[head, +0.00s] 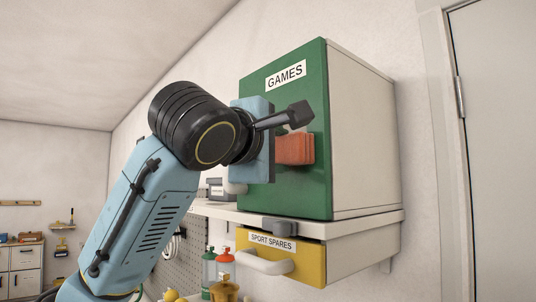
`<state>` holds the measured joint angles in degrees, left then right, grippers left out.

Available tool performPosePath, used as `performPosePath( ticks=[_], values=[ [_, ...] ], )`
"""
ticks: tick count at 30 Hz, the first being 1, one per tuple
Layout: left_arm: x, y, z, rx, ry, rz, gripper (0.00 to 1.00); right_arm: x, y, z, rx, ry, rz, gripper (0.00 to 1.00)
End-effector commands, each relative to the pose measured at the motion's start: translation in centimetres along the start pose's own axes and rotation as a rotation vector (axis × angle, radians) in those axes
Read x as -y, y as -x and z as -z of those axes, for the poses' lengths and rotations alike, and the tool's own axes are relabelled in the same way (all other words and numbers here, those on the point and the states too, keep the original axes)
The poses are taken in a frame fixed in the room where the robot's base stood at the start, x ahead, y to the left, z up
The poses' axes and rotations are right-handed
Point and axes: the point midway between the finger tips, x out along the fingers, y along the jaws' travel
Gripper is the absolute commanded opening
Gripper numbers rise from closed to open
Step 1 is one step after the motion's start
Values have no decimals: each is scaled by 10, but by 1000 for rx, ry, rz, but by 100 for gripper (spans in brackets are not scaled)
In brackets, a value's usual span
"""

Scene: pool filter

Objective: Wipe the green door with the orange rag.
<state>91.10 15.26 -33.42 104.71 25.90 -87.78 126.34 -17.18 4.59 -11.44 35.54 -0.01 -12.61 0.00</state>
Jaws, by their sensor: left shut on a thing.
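The green door (301,199) is the front of a white wall cabinet, carries a GAMES label and looks closed. The orange rag (296,149) is a folded pad in front of the door's middle, right of my left gripper. My left gripper (290,123) is shut on the rag and holds it at the door. I cannot tell whether the rag presses on the surface. My wrist and the gripper's blue body hide the door's left middle part. My right gripper is not in view.
A white shelf (355,220) runs under the cabinet, with a yellow SPORT SPARES drawer (310,264) and its white handle (263,263) below. A dark grey block (278,227) is at the shelf's front. Bottles (224,262) stand lower left. A grey door (500,150) is at right.

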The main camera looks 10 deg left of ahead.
Motion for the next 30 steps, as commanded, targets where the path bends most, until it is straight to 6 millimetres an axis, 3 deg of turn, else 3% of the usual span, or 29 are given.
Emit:
performPosePath(
  ticks=[18,30],
  values=[
    [0,12,-35,3,-1,0,26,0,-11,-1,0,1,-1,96],
    [-16,14,-35,2,0,1,26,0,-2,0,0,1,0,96]
  ],
)
